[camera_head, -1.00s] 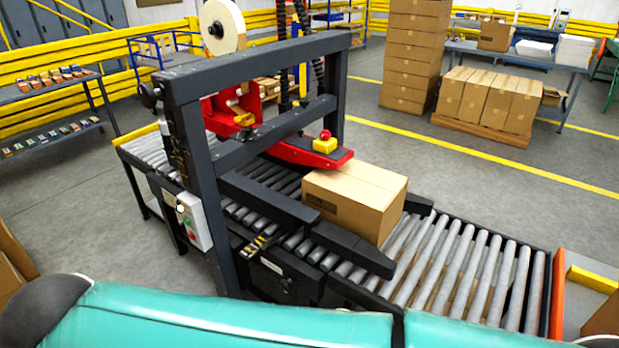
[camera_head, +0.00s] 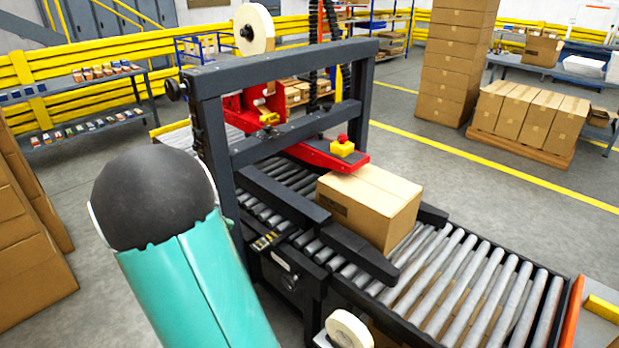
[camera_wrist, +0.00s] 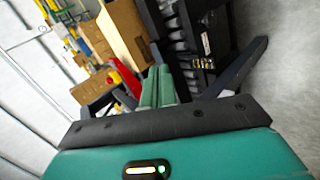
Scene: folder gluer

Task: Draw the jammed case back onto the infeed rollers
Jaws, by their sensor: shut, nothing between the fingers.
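The jammed case (camera_head: 369,205), a closed brown carton, sits in the taping machine (camera_head: 215,120) between dark side rails, its near end facing the infeed rollers (camera_head: 465,285). The red head (camera_head: 318,155) with a yellow block and red knob reaches over its far edge. In the wrist view, tilted, a brown carton (camera_wrist: 124,32) that looks like the case shows beside the machine's dark frame. My gripper (camera_wrist: 157,75) shows there with its green fingers together, empty; I see no contact with the case. The head view shows my teal arm at lower left, but not the fingers.
A tape roll (camera_head: 348,330) stands by the near side of the machine. Carton stacks stand at the left (camera_head: 30,240) and far right (camera_head: 455,60), with a loaded pallet (camera_head: 530,150) beside the latter. Floor beyond the rollers is clear.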

